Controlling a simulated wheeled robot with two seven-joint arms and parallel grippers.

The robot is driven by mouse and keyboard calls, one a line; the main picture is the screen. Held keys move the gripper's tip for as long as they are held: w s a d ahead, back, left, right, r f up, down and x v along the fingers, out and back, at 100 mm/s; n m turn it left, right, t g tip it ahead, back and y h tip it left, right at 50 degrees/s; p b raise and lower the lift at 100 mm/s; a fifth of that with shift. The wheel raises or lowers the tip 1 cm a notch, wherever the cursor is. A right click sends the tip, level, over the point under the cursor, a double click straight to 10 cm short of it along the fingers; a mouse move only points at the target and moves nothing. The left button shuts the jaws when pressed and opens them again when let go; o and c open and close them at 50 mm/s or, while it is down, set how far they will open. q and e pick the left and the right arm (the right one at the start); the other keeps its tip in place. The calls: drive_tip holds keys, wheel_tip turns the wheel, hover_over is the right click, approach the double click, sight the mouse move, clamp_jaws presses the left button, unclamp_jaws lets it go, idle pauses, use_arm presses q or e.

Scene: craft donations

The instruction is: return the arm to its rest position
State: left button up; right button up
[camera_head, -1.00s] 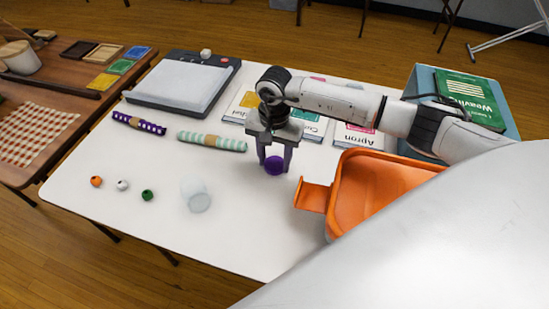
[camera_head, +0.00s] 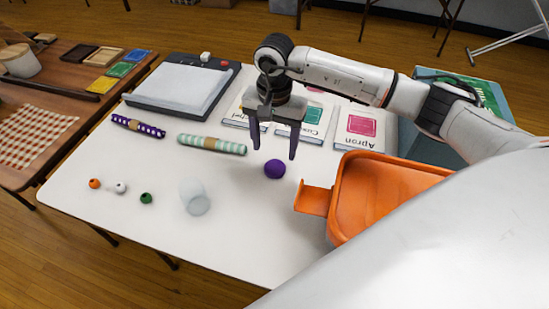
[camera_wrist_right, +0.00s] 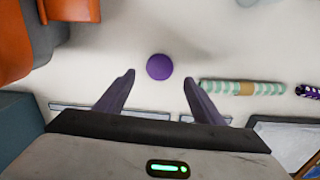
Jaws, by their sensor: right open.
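My right gripper (camera_head: 274,154) is open and empty above the white table, with its fingers pointing down and spread apart. A purple ball (camera_head: 275,168) rests on the table just below and in front of the fingertips. In the right wrist view the purple ball (camera_wrist_right: 159,66) lies beyond the two spread fingertips (camera_wrist_right: 158,76), clear of both. My right arm reaches in from the right over the table. My left gripper is not in view.
An orange bin (camera_head: 345,205) stands right of the ball. Books (camera_head: 359,130) lie behind the gripper. Two fabric rolls, (camera_head: 211,144) a striped one and a purple dotted one (camera_head: 138,126), lie left. A translucent cup (camera_head: 195,198) and small beads (camera_head: 146,198) are at front left.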

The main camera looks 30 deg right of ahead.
wheel_tip(320, 180, up, 5)
drive_tip(key=shift+r, duration=0.1)
